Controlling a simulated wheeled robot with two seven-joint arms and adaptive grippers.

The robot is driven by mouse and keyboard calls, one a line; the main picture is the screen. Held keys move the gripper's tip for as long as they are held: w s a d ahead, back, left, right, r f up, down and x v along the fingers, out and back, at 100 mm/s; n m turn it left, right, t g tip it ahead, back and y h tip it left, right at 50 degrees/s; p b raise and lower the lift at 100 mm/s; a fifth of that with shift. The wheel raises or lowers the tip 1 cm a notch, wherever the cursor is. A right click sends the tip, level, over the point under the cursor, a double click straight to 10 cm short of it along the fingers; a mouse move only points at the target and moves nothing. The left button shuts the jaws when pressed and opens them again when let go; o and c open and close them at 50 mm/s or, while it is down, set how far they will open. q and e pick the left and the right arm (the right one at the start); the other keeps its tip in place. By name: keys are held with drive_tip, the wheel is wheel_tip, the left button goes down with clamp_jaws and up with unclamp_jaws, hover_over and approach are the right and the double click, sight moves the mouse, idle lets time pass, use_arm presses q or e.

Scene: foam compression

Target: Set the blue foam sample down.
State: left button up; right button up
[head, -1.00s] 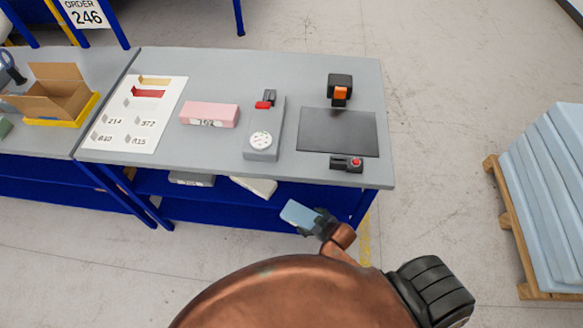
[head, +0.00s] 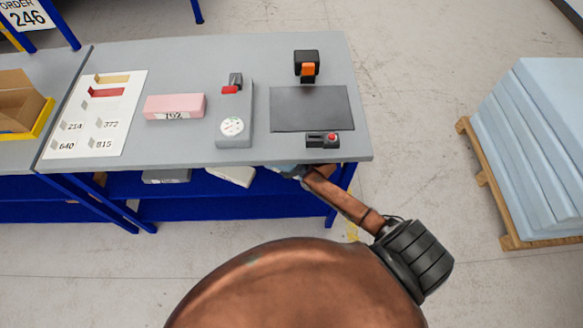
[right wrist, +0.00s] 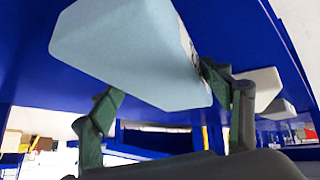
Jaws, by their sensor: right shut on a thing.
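The blue foam sample (right wrist: 130,50) is a pale blue block with a dark printed label on one side. My right gripper (right wrist: 160,88) is shut on it, with a green finger on each side, in the right wrist view. In the head view the right gripper (head: 302,172) is at the front edge of the grey bench (head: 200,68), partly under the top. Only a sliver of the sample (head: 284,168) shows there; the rest is hidden by the bench edge. I cannot tell whether the sample touches anything. My left gripper is not in view.
A white block (head: 232,175) and a grey block (head: 166,176) lie on the blue shelf below. Foam sheets (head: 545,120) are stacked on a pallet.

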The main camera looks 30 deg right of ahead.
drive_tip(key=shift+s+f, duration=0.15)
drive_tip(key=shift+f, duration=0.65)
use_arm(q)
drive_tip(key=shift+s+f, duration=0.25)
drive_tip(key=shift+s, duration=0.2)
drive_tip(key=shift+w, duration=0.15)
use_arm(e)
drive_tip(key=o, duration=1.1)
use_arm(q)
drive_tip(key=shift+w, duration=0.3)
use_arm(e)
drive_tip(key=shift+r, duration=0.1)
drive_tip(key=shift+s+r, duration=0.2)
drive_tip(key=shift+r, duration=0.05)
drive_tip(key=p+v, duration=0.1)
drive_tip(key=v, duration=0.2)
drive_tip(key=shift+s+f, duration=0.1)
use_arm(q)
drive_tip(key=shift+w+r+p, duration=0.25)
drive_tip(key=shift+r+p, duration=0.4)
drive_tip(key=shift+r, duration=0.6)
use_arm(e)
drive_tip(key=s, duration=0.3)
drive_tip(key=s+d, duration=0.1)
drive_tip(key=s, duration=0.3)
drive_tip(key=s+d, duration=0.1)
drive_tip(key=s, duration=0.3)
drive_tip(key=shift+s+f, duration=0.15)
drive_tip(key=shift+f, duration=0.05)
